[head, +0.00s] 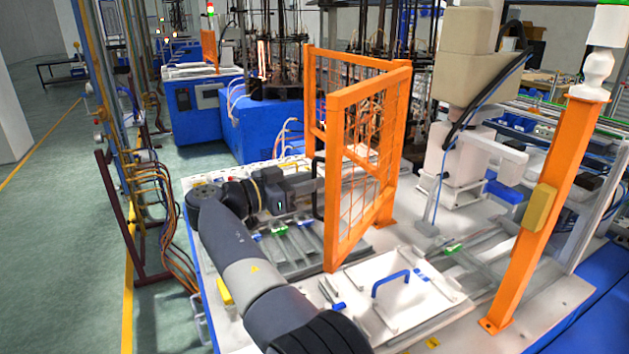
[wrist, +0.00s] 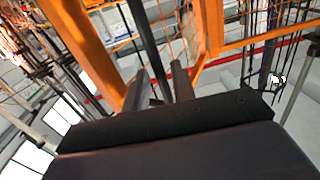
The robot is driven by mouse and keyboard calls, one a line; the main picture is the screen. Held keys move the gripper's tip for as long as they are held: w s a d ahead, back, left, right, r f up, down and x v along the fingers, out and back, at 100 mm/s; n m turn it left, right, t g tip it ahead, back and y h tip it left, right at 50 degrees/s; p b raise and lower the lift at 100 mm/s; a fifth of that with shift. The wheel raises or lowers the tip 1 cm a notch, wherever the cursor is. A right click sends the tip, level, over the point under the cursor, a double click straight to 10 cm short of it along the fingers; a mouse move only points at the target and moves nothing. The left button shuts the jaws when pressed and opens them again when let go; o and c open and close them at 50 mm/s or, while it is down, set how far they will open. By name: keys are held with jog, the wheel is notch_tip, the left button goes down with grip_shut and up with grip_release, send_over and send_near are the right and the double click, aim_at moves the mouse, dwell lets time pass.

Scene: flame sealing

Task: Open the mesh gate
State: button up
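The mesh gate (head: 368,160) is an orange frame with wire mesh, in the middle of the head view. It stands turned out from the opening towards the right orange post (head: 533,215), with a wide gap between them. Its black handle (head: 318,172) is on the left side of the gate. My gripper (head: 306,186) is at this handle. In the wrist view my gripper (wrist: 160,85) has its two fingers apart, with the dark handle bar (wrist: 143,42) running between them. Some space shows beside the bar; contact is hard to tell.
A white plate with a blue handle (head: 391,282) lies on the worktop below the gate. A yellow box (head: 540,208) is on the right post. A beige and white machine (head: 468,140) stands behind the opening. Hoses and pipes (head: 160,190) run left of the worktop.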

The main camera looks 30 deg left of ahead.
jog(key=v, duration=0.9)
jog(key=shift+s+a, duration=0.1)
jog(key=shift+c, duration=0.5)
